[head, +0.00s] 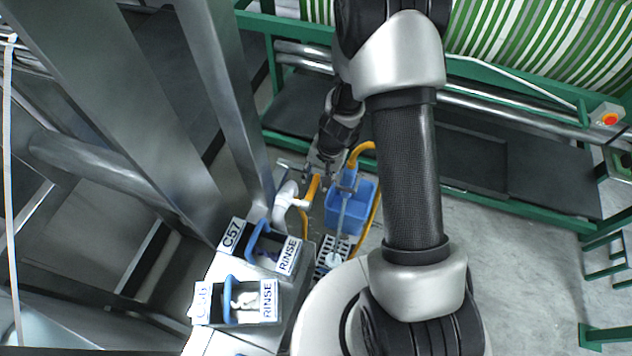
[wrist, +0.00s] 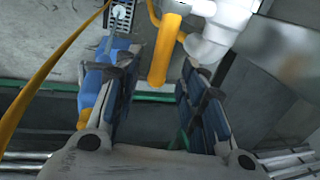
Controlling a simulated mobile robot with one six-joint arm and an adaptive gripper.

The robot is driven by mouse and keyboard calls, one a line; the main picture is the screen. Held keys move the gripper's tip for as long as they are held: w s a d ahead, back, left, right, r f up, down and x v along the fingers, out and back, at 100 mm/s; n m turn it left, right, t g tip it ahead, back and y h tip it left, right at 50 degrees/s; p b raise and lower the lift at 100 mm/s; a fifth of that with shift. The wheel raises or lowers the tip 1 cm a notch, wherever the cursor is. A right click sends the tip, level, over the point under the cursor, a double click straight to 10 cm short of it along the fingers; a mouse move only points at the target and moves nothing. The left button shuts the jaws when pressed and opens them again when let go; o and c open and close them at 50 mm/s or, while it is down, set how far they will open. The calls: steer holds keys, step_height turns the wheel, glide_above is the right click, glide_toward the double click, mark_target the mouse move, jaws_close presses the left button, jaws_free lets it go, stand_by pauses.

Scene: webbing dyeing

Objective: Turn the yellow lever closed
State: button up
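The yellow lever (head: 314,188) sits on a white pipe fitting (head: 287,199) in the head view, left of the blue bucket. In the wrist view the lever (wrist: 162,55) hangs down from the white fitting (wrist: 228,28), and its lower end shows between my two fingers. My gripper (wrist: 150,75) is open, with a clear gap on both sides of the lever. I cannot tell how deep the lever lies between the fingers. In the head view my gripper (head: 325,172) is small and dark, close to the lever, and its fingers are hard to make out.
A blue bucket (head: 338,218) with an orange-yellow hose (head: 371,215) stands right of the lever, near a floor grate (head: 325,262). Steel columns (head: 228,110) rise at left. Two RINSE-labelled boxes (head: 289,253) are in front. A green frame (head: 500,200) runs behind; open floor lies at right.

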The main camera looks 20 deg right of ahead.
steer(key=shift+w+a+f+b, duration=0.1)
steer(key=shift+f+b, duration=0.1)
steer(key=shift+f, duration=0.5)
steer(key=shift+w+a+f+b, duration=0.1)
steer(key=shift+f+b, duration=0.05)
steer(key=shift+f, duration=0.55)
steer(key=shift+c, duration=0.3)
jaws_close()
